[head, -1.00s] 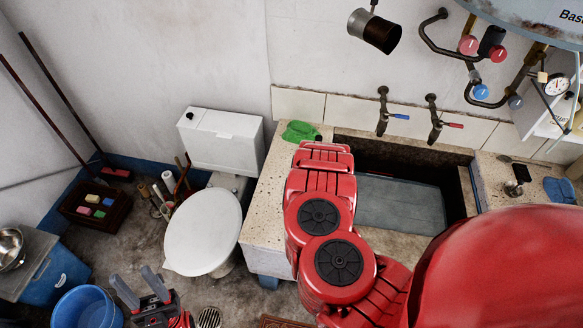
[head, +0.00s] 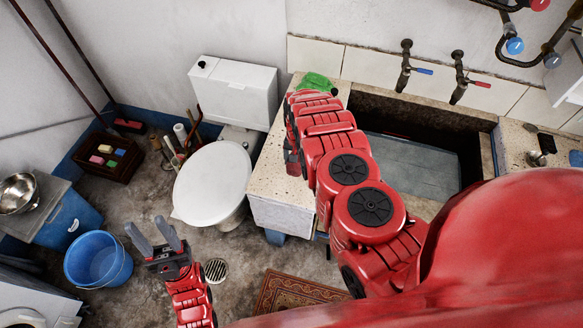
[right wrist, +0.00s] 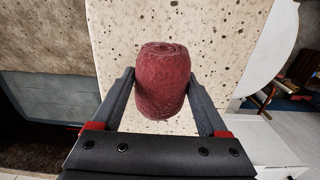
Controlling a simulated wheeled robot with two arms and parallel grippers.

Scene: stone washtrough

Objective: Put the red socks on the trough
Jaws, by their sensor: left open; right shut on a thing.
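The red socks (right wrist: 163,82) are a rolled dark-red bundle between the fingers of my right gripper (right wrist: 162,74), which is shut on them. In the right wrist view they are over the speckled stone ledge of the trough (right wrist: 218,38); I cannot tell whether they touch it. In the head view my right arm reaches across the trough's left ledge (head: 272,165), and the socks are hidden. My left gripper (head: 155,234) is open and empty, above the floor at lower left.
A green cloth (head: 316,84) lies at the back of the left ledge. The basin holds a grey board (head: 410,165). Two taps (head: 405,68) stick out above it. A toilet (head: 212,185) stands left of the trough. A blue bucket (head: 97,252) is on the floor.

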